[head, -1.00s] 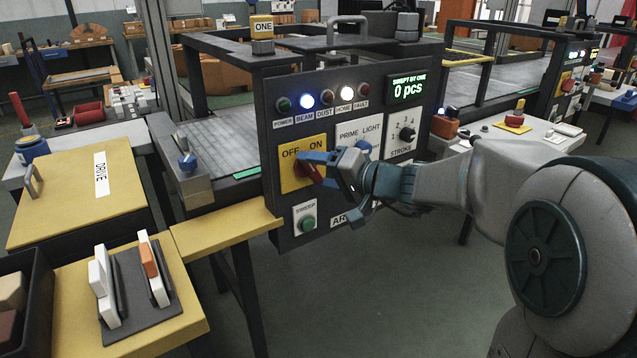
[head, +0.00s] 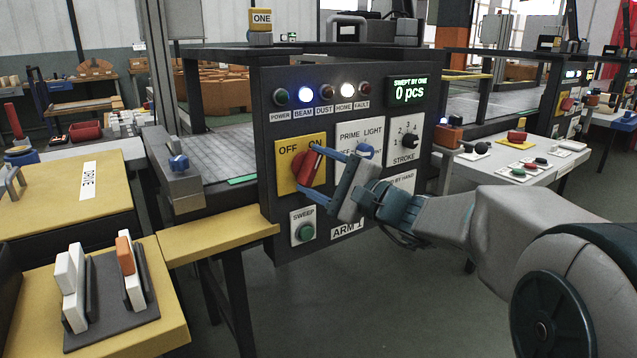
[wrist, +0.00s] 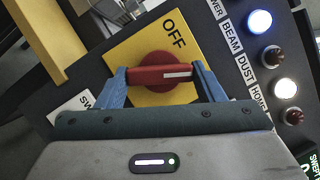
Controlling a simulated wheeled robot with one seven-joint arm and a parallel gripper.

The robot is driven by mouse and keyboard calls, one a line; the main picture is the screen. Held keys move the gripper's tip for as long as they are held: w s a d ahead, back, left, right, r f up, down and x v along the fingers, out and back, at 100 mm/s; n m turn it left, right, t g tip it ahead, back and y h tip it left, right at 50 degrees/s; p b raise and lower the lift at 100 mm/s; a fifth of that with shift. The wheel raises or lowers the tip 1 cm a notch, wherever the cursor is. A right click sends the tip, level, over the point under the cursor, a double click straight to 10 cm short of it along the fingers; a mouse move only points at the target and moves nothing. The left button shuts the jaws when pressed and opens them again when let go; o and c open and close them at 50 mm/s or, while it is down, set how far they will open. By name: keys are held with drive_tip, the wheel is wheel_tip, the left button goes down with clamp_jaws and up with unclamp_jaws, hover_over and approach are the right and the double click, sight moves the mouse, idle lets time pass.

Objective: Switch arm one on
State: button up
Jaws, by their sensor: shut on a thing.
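The ARM 1 panel (head: 345,222) is a dark upright box. Its yellow OFF/ON plate (head: 285,182) carries a red rotary switch (head: 307,168). The switch's bar slants up to the right, its white-marked end near the word ON. My gripper (head: 316,172) has its blue fingers shut on the bar, one at each end. The wrist view also shows the red bar (wrist: 160,74) between the fingers, on the yellow plate (wrist: 130,55); ON is hidden there. The POWER lamp (head: 281,97) is dark. BEAM (head: 305,95) glows blue and HOME (head: 347,90) glows white.
A green SWEEP button (head: 305,231) sits just below the plate. The PRIME LIGHT switch (head: 364,152) and STROKE dial (head: 409,139) are to the right, close to my gripper. A yellow ledge (head: 215,236) juts out at lower left. Floor (head: 330,310) below the panel is clear.

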drive_tip(key=shift+f+m+t+b, duration=0.2)
drive_tip(key=shift+m+t+b, duration=0.65)
drive_tip(key=shift+m, duration=1.35)
drive_tip(key=shift+t, duration=0.25)
drive_tip(key=o, duration=1)
drive_tip(key=shift+r, duration=0.1)
drive_tip(key=p+v, duration=0.2)
drive_tip(key=v, duration=1.2)
drive_tip(key=shift+r, duration=0.1)
drive_tip(key=shift+a+p, duration=0.1)
drive_tip(key=shift+p, duration=0.2)
